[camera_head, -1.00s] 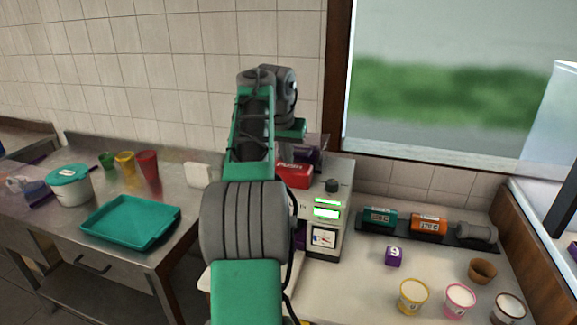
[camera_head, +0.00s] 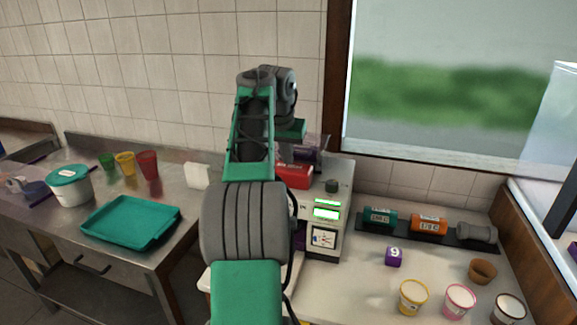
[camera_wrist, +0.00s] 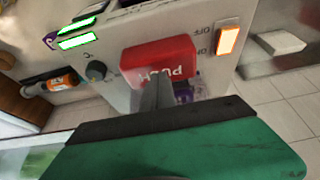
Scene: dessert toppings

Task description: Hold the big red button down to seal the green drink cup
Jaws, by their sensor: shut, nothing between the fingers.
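The big red button (camera_head: 294,175) sits on the front of the white sealing machine (camera_head: 325,240), partly hidden behind my arm. In the wrist view the red button (camera_wrist: 160,62) carries the word PUSH, upside down. My gripper (camera_wrist: 157,82) is shut and empty, its fingertips at the lower middle of the button face. They look to be against it, but the depth of the press cannot be told. No green drink cup shows at the machine; my arm hides much of its front. A small green cup (camera_head: 107,161) stands on the left table.
An orange lit switch (camera_wrist: 228,41) is beside the button. A dark knob (camera_wrist: 96,70) and green displays (camera_wrist: 77,34) are on its other side. A teal tray (camera_head: 130,222) lies on the left table. Canisters (camera_head: 428,224) and several tubs (camera_head: 413,297) are on the right.

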